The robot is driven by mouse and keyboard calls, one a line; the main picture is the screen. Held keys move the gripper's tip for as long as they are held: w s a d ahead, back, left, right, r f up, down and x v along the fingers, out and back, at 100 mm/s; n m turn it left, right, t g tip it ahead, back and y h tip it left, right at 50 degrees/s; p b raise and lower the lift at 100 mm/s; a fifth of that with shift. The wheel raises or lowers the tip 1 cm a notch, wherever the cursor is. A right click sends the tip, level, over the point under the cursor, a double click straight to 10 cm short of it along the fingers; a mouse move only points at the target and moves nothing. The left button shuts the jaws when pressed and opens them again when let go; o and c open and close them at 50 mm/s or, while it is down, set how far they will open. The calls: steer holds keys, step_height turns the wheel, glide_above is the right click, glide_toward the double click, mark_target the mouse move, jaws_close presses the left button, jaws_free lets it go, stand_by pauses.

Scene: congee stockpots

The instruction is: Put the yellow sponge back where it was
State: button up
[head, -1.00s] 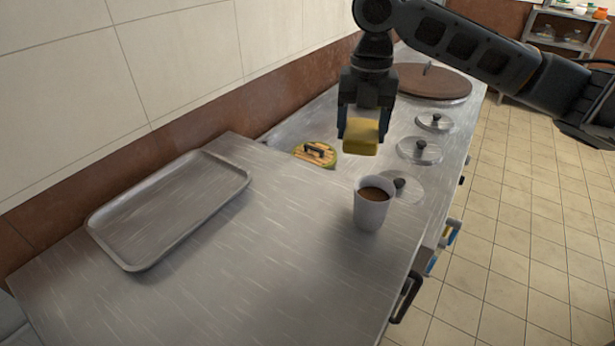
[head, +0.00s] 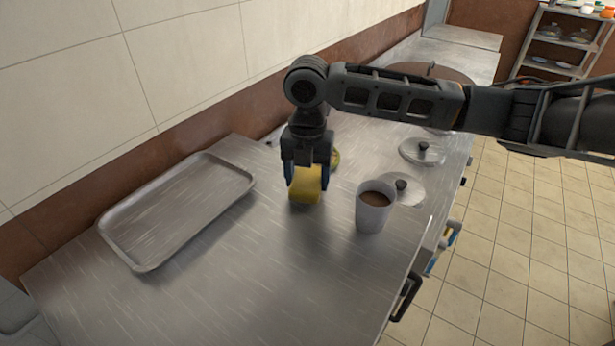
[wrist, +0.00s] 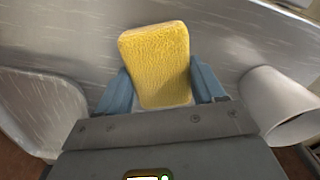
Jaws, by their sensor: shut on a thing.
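The yellow sponge (head: 305,184) is between the fingers of my gripper (head: 307,176), which is shut on it. In the head view they are over the steel counter (head: 270,270), between the tray and the cup; I cannot tell whether the sponge touches the counter. In the wrist view the sponge (wrist: 157,62) stands up between the two blue fingers (wrist: 162,88), with its broad textured face showing.
An empty metal tray (head: 128,232) lies to the left. A white cup of brown liquid (head: 374,212) stands close on the right. Lidded pots (head: 422,151) are set behind it. The front counter is clear.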

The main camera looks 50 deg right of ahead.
mark_target(309, 178)
steer(key=shift+f, duration=0.45)
steer(key=shift+f, duration=0.15)
steer(key=o, duration=1)
step_height(309, 178, up, 12)
steer(key=b, duration=0.1)
steer(key=shift+s, duration=0.15)
